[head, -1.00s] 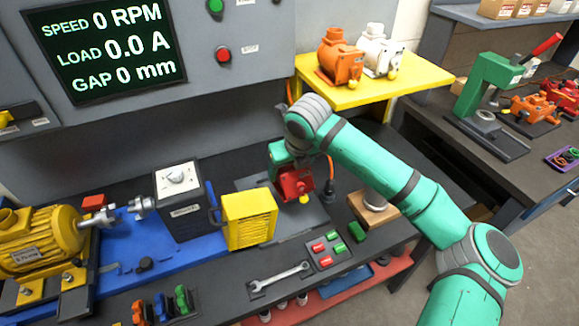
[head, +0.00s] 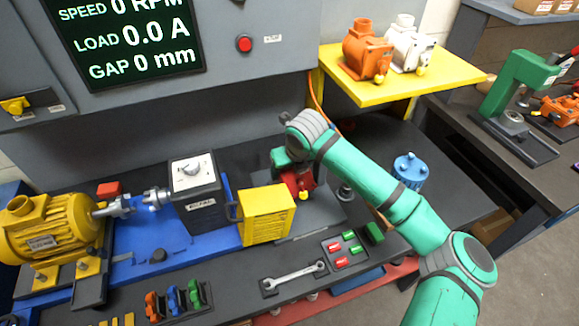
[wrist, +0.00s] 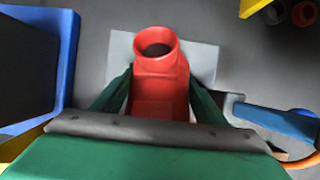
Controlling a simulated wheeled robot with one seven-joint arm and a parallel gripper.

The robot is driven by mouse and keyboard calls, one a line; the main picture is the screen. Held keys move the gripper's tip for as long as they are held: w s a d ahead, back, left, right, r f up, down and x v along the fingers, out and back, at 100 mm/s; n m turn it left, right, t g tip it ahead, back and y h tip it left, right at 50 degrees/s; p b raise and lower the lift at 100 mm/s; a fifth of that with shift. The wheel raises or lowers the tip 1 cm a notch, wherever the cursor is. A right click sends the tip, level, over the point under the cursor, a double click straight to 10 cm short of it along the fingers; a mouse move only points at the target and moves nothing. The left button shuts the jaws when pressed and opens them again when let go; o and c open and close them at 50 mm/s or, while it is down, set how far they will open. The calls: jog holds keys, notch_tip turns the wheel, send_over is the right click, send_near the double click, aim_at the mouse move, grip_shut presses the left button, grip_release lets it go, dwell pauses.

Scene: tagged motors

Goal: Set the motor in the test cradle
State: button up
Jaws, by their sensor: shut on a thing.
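My gripper (head: 290,166) is shut on a red motor (head: 304,184), just right of the yellow slatted box on the bench. In the wrist view the red motor (wrist: 158,84) stands between my green fingers (wrist: 160,100), its round open neck toward the camera. A pale grey plate (wrist: 202,58) shows behind and beneath it. In the head view a dark grey plate (head: 325,213) lies under the motor. My gripper and the yellow box partly hide this spot; I cannot tell whether the motor touches the plate, or make out the cradle clearly.
The yellow box (head: 266,218) and a dial box (head: 196,192) stand close on the left, with a large yellow motor (head: 45,232) beyond. Orange (head: 367,50) and white (head: 408,47) motors sit on a yellow shelf (head: 400,85). A blue motor (head: 410,171) stands at right. A wrench (head: 293,277) lies in front.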

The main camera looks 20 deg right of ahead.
aim_at(291, 171)
jog(key=shift+s+d+f, duration=0.15)
jog(key=shift+s+f, duration=0.05)
jog(key=shift+f, duration=0.7)
jog(key=shift+o, duration=0.2)
jog(key=shift+s+a+f, duration=0.15)
jog(key=shift+a+f, duration=0.05)
jog(key=shift+f, duration=0.05)
jog(key=o, duration=2.1)
jog(key=shift+f, duration=0.1)
jog(key=shift+d+r, duration=0.1)
jog(key=shift+r, duration=0.15)
jog(key=shift+s+r, duration=0.1)
jog(key=shift+r, duration=0.15)
jog(key=v, duration=1.1)
jog(key=shift+r, duration=0.25)
